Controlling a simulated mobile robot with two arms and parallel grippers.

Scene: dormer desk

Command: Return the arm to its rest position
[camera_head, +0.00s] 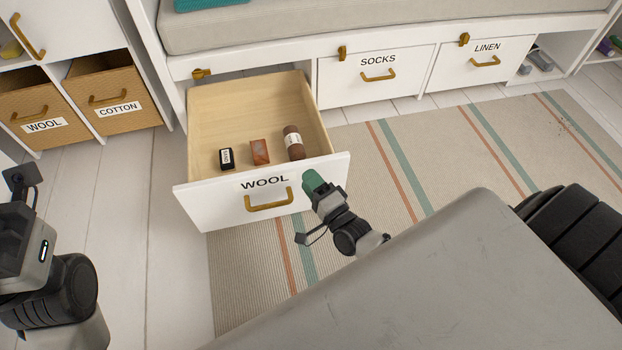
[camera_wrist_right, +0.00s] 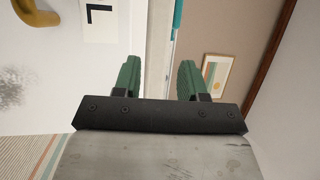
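My right gripper (camera_head: 313,182) is just in front of the right end of the open WOOL drawer's (camera_head: 225,205) white front, close to its top edge. I cannot tell whether it touches the front. In the right wrist view its two green fingers (camera_wrist_right: 158,80) stand apart with nothing between them. The drawer front with part of its label and the brass handle fills that view's left side. My left arm (camera_head: 30,250) shows at the left edge of the head view; its gripper fingers are out of view.
Inside the drawer lie a small black labelled box (camera_head: 227,159), a reddish-brown block (camera_head: 260,151) and a brown labelled roll (camera_head: 293,143). SOCKS (camera_head: 350,95) and LINEN (camera_head: 510,50) drawers are shut. Wicker baskets (camera_head: 112,90) stand left. The striped rug (camera_head: 430,150) is clear.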

